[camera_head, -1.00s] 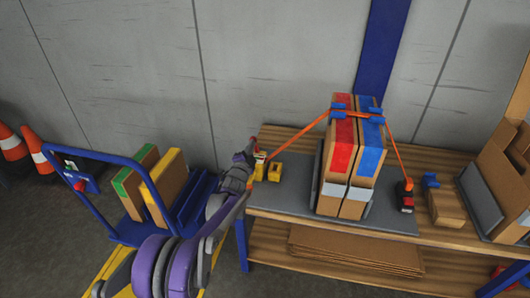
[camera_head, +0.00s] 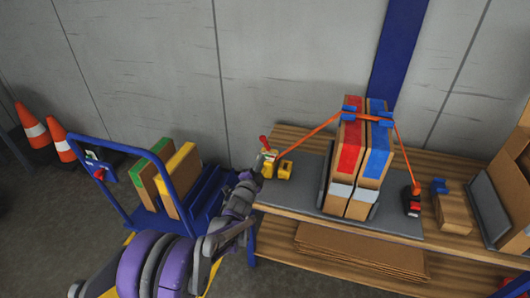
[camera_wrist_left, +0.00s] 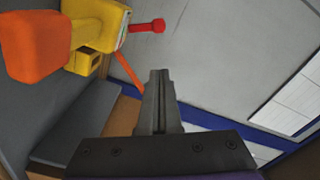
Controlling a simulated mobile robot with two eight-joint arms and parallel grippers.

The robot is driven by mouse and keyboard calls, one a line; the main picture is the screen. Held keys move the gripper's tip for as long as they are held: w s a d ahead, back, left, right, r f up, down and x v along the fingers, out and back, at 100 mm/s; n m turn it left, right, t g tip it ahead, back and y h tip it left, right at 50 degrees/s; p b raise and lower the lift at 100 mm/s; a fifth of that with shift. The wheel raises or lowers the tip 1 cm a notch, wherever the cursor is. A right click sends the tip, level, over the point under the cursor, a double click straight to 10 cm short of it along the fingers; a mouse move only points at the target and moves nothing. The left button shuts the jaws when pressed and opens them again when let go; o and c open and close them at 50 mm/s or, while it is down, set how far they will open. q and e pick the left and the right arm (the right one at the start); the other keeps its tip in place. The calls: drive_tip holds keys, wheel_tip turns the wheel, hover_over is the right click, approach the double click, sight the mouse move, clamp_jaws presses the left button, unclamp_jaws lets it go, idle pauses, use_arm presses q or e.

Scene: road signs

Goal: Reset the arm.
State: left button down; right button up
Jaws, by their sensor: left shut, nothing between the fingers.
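My left gripper (camera_head: 254,180) is at the left edge of the workbench, just in front of and below the yellow ratchet (camera_head: 284,170) with a red lever (camera_head: 264,143). In the left wrist view its fingers (camera_wrist_left: 159,78) are together with nothing between them. The yellow ratchet (camera_wrist_left: 95,18) shows at the upper left there, apart from the fingers, with the red lever (camera_wrist_left: 148,26) beside it. An orange strap (camera_head: 315,133) runs from the ratchet over two upright cartons, red-taped (camera_head: 347,155) and blue-taped (camera_head: 374,155). My right gripper is not in view.
A blue cart (camera_head: 120,205) with two cartons stands left of the bench, close to my left arm. A black and red buckle (camera_head: 413,203) and a small brown block (camera_head: 452,212) lie right of the cartons. Flat cardboard (camera_head: 355,252) lies on the lower shelf. Traffic cones (camera_head: 60,140) stand far left.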

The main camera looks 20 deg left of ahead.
use_arm(q)
drive_tip(key=shift+s, duration=0.9)
drive_tip(key=s+r+n+g+y, duration=0.2)
drive_tip(key=s+n+g, duration=0.45)
drive_tip(key=s, duration=1.05)
drive_tip(key=s+d+f+n+g, duration=0.1)
drive_tip(key=s+f+n+g, duration=0.15)
drive_tip(key=s, duration=0.75)
drive_tip(key=s+d+f+n+g+h, duration=0.1)
drive_tip(key=s+f+n+g, duration=0.15)
drive_tip(key=s, duration=0.65)
drive_tip(key=s+d+f+n+g, duration=0.1)
drive_tip(key=s+d+f+g, duration=0.15)
drive_tip(key=s, duration=0.75)
wheel_tip(320, 180, up, 21)
drive_tip(key=w+a+t+p, duration=0.1)
drive_tip(key=w+p, duration=0.1)
drive_tip(key=p, duration=1.6)
drive_tip(key=shift+w, duration=0.25)
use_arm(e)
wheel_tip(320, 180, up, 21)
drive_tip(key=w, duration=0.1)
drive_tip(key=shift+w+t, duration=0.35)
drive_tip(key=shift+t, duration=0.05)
